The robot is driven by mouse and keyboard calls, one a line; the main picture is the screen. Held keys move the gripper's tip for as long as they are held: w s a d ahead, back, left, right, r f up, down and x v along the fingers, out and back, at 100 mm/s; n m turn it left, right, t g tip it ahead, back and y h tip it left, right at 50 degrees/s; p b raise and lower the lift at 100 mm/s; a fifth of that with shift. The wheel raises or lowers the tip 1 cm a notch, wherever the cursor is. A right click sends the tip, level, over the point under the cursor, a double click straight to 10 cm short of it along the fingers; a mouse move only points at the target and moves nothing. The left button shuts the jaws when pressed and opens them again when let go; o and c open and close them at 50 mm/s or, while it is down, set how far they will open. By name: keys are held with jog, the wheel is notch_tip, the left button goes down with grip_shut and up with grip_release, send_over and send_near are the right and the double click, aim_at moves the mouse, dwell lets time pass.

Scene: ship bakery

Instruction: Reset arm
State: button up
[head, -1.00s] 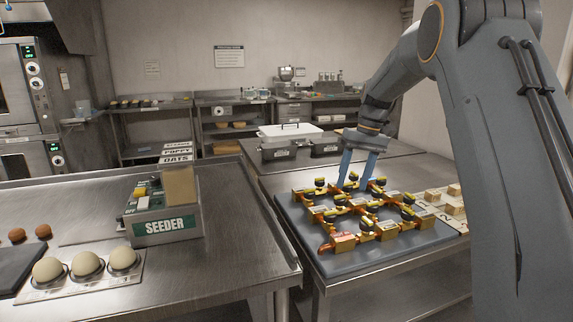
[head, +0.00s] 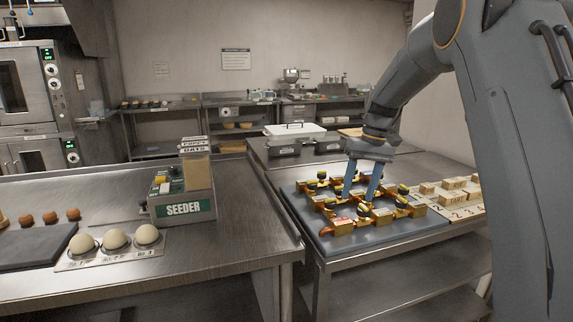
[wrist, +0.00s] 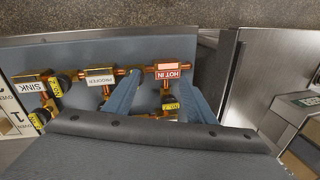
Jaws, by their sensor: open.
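My gripper (head: 362,184) is open, with its two blue fingers apart and pointing down over the brass pipe-and-valve assembly (head: 342,226). That assembly lies on a blue-grey board (head: 315,240) on the right table. In the wrist view the fingers (wrist: 158,92) straddle part of the piping, near the red HOT IN label (wrist: 167,71). PROOFER (wrist: 100,77) and SINK (wrist: 30,86) labels show to the left of the fingers. Nothing is seen held between the fingers. Whether the fingertips touch the pipes is hard to tell.
Wooden blocks (head: 452,185) on numbered spots lie right of the board. A white lidded container (head: 293,131) stands behind. A gap separates the two tables.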

jog(key=s+f, duration=0.3)
jog(key=s, duration=0.8)
jog(key=s+a+f+m+h, duration=0.1)
jog(key=s+f, duration=0.3)
jog(key=s, duration=0.7)
jog(key=s+f+t+h, duration=0.1)
jog(key=s+f, duration=0.2)
jog(key=s, duration=0.8)
jog(key=shift+s+a+f+m, duration=0.2)
jog(key=shift+s+f+m, duration=0.05)
jog(key=shift+f+m, duration=0.15)
